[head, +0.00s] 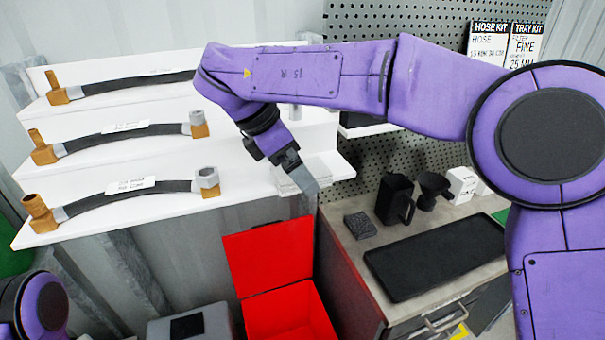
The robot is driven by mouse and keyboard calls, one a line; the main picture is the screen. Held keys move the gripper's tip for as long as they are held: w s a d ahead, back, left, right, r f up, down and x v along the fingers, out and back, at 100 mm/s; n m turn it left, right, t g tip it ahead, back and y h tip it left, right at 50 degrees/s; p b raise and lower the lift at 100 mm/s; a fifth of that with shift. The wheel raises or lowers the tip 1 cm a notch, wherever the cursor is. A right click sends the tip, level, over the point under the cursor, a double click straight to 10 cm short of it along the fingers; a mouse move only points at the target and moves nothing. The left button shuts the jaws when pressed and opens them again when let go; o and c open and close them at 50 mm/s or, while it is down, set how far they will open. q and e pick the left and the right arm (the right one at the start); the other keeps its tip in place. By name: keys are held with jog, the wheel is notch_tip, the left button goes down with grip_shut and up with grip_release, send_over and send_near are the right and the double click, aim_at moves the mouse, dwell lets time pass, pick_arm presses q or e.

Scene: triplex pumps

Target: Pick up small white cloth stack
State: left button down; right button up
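My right arm reaches in from the right, and its gripper (303,182) points down at the right end of the lowest white shelf. Its fingers are small and seen from the side, so I cannot tell whether they are open or shut. A pale, flat white patch (322,167) lies beside the fingers on the shelf end. It may be the small white cloth stack, but it blends with the white shelf and the gripper partly covers it. I cannot tell whether the fingers touch it. Only a rounded part of my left arm shows at the lower left; its gripper is out of view.
Stepped white shelves (130,205) hold several black hoses with brass ends. An open red box (285,312) stands below. The counter at right holds a black tray (440,255), a dark sponge-like block (360,226), a black jug (394,198), a black funnel (432,186) and a white box (461,184).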

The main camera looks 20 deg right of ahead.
jog(key=shift+f, duration=0.15)
jog(key=shift+c, duration=0.3)
jog(key=c, duration=0.9)
